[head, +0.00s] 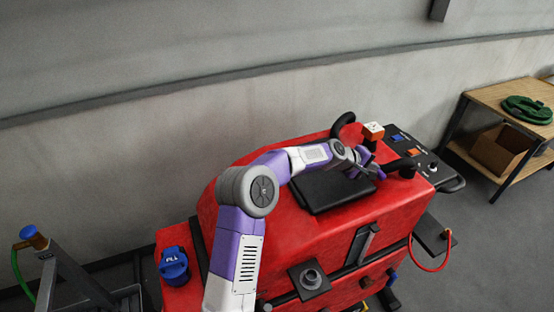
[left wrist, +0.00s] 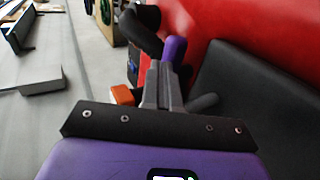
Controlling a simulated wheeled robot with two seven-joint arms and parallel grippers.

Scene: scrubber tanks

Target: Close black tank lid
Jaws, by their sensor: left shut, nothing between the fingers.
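The black tank lid (head: 325,192) lies on top of the red scrubber machine (head: 270,215), looking flat or nearly so. I cannot tell whether its edge sits fully down. It also shows as a dark panel at the right in the left wrist view (left wrist: 250,95). My left arm reaches over the machine from the left, and its forearm hides part of the lid's far side. My left gripper (head: 371,171) is shut and empty at the lid's far right end, close to the lid; touching or not is unclear. Its fingers (left wrist: 166,78) show in the left wrist view. My right gripper is not in view.
A black handle (head: 343,122) and the control panel (head: 412,150) lie just beyond my left gripper, with an orange-and-white box (head: 373,131) close by. A blue cap (head: 173,264) is at the machine's left. A wooden table (head: 490,95) stands at right.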

